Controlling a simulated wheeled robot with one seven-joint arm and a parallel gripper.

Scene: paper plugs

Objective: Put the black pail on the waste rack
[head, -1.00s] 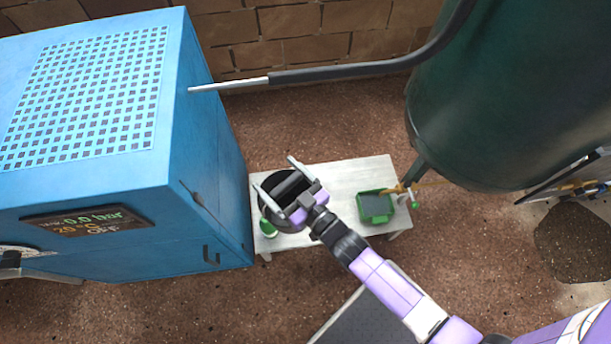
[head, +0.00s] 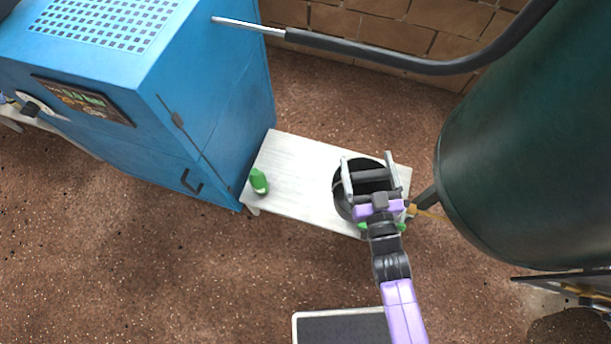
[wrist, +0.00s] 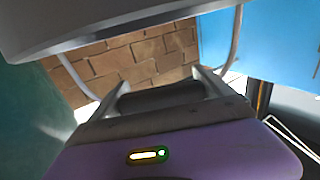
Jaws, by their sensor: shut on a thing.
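The black pail (head: 342,203) is at the right end of a low pale table (head: 300,165) in the head view. My gripper (head: 368,173) is over the pail's top and shut on it, covering much of its opening. I cannot tell whether the pail touches what lies beneath it. No label marks the waste rack; the pale table is the only rack-like stand I see near the pail. In the wrist view my gripper's fingers (wrist: 165,98) show close up, with a dark bar between them.
A green bottle (head: 259,182) stands at the table's left end. Green bits (head: 401,227) show beside my gripper; the rest is hidden. A blue cabinet (head: 225,110) stands left, a dark green tank (head: 530,150) right, with a pipe (head: 400,55) behind. The table's middle is clear.

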